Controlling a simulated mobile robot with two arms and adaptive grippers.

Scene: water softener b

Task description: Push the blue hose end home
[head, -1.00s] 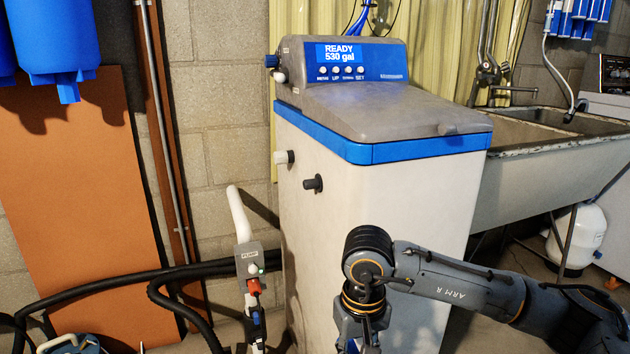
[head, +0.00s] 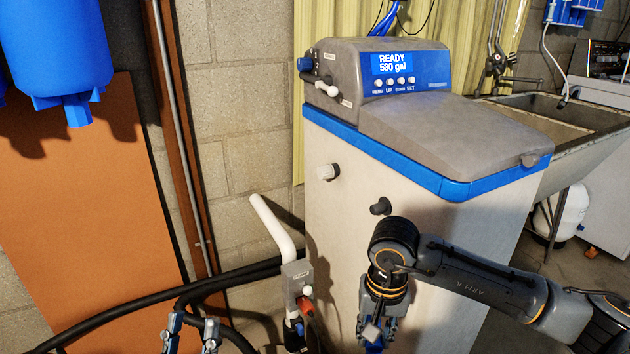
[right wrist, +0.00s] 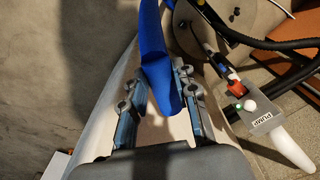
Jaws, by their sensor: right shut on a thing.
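The blue hose (right wrist: 152,45) fills the upper middle of the right wrist view, its rounded lower end between my right gripper's fingers (right wrist: 163,97). In the head view my right gripper (head: 372,332) points down in front of the softener, with a bit of blue at its tips. My left gripper (head: 191,333) shows at the bottom edge, its two fingers apart with nothing seen between them. The water softener (head: 420,225) has a white port (head: 328,171) and a black port (head: 380,206) on its side. I cannot tell which fitting the hose belongs to.
A grey pump box (head: 297,270) with a white pipe (head: 272,226) stands left of the softener. Black hoses (head: 120,311) run along the wall. A blue filter housing (head: 60,45) hangs at upper left. A sink (head: 575,115) stands behind at right.

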